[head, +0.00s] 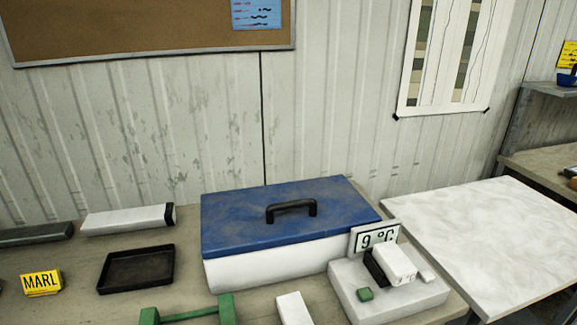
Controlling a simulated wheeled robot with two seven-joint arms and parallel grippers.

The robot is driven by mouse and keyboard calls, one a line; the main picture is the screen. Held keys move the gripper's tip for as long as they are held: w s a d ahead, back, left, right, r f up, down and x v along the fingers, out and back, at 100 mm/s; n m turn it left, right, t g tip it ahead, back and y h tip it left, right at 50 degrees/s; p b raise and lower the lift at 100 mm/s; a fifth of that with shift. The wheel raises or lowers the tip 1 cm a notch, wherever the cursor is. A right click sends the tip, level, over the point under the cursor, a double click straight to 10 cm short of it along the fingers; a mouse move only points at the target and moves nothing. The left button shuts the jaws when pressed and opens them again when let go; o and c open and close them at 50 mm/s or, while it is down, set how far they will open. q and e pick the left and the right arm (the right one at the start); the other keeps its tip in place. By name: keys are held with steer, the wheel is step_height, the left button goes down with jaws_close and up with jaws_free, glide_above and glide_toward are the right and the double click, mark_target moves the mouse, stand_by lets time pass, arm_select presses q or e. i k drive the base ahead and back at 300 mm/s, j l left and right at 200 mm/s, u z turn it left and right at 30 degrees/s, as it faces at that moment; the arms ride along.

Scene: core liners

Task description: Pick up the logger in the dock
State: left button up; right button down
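A pale base that looks like the dock (350,290) stands at the right end of the bench, in front of the cool box. A small white block with a black part on its left side, which looks like the logger (399,262), sits on top of it. A sign reading "9 °C" (374,237) stands upright behind the block. A small green piece (365,294) is on the base, left of the block. Neither of my grippers is in view.
A white cool box with a closed blue lid (240,222) stands behind the dock. A black tray (136,270), yellow MARL sign (41,283), long white box (125,220), green frame (190,313) and white block (293,309) lie leftward. A bare pale table (490,240) is right.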

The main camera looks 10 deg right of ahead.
mark_target(395, 265)
steer(key=l+u, duration=0.3)
steer(key=l, duration=0.35)
steer(key=l+u, duration=0.3)
steer(key=l, duration=0.35)
steer(key=k, duration=0.05)
